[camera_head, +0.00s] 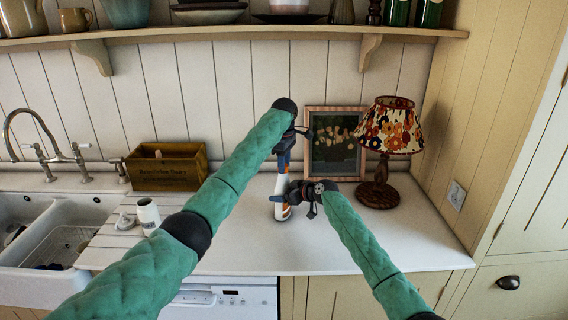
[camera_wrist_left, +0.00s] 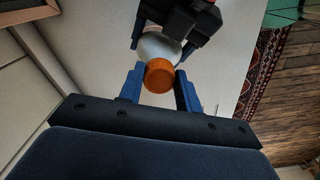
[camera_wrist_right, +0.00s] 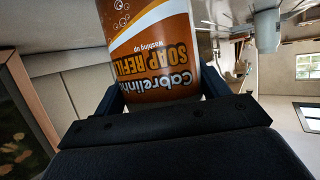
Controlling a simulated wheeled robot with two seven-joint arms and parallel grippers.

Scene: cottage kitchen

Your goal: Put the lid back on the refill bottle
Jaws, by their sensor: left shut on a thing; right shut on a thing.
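The refill bottle (camera_head: 282,211) is white with an orange label, roughly upright over the counter. Its "Soap Refill" label (camera_wrist_right: 160,55) fills the right wrist view. My right gripper (camera_head: 291,194) is shut around the bottle's body from the right. My left gripper (camera_head: 284,160) points down above the bottle and is shut on the orange lid (camera_wrist_left: 159,76). In the left wrist view the lid is in line with the white bottle top (camera_wrist_left: 158,47). I cannot tell whether the lid touches the neck or whether the bottle rests on the counter.
A lamp (camera_head: 391,127) and a framed picture (camera_head: 335,143) stand behind to the right. A wooden crate (camera_head: 166,167), a white jar (camera_head: 148,214) and the sink (camera_head: 50,235) are on the left. A shelf (camera_head: 230,33) runs above. The front counter (camera_head: 340,250) is clear.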

